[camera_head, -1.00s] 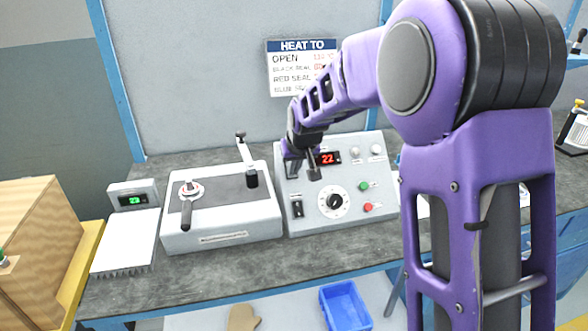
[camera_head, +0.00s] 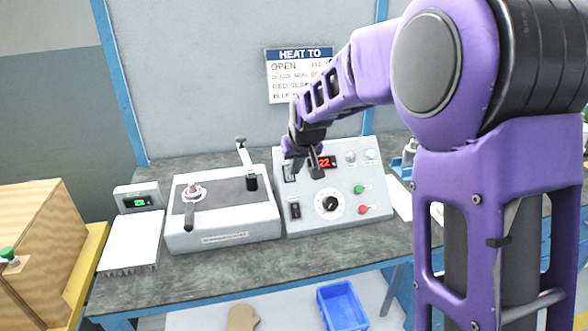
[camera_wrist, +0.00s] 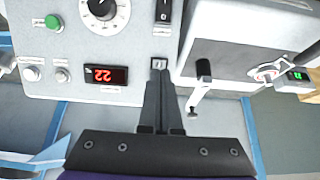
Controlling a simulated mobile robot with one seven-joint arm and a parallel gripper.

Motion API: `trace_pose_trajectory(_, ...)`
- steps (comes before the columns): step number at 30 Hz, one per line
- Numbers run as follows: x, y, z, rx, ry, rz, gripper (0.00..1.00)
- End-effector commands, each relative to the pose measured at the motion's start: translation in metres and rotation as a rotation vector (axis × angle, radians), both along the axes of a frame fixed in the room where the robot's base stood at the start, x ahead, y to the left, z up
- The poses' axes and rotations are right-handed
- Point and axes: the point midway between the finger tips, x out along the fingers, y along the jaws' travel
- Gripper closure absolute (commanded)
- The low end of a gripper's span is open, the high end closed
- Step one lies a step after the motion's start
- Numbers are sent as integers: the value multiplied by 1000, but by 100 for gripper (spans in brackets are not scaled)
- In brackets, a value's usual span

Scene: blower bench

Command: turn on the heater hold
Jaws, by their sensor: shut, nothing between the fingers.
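The grey control box (camera_head: 372,198) stands on the bench with a red display (camera_head: 326,162) reading 22. A dark rocker switch (camera_head: 290,173) is at its upper left, and a second dark switch (camera_head: 295,210) is below it. Which one is the heater hold cannot be read. My gripper (camera_head: 316,174) is shut and empty in front of the box's upper left part. In the wrist view, the fingertips (camera_wrist: 158,72) are right at the upper switch (camera_wrist: 159,63) and cover part of it; contact cannot be told. The second switch (camera_wrist: 163,12) is clear of them.
The box also has a dial (camera_head: 329,203), a green button (camera_head: 358,189) and a red button (camera_head: 363,209). A white machine with levers (camera_head: 225,222) stands close on its left. A heat chart (camera_head: 300,75) hangs behind. My arm fills the right side.

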Motion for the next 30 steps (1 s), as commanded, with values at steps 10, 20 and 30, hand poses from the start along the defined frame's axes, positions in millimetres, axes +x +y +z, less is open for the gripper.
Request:
trace_pose_trajectory(10,-49,-14,51,0,-5,1,100)
trace_pose_trajectory(20,-62,-18,62,1,-2,0,100)
trace_pose_trajectory(30,-59,-15,64,4,-8,6,100)
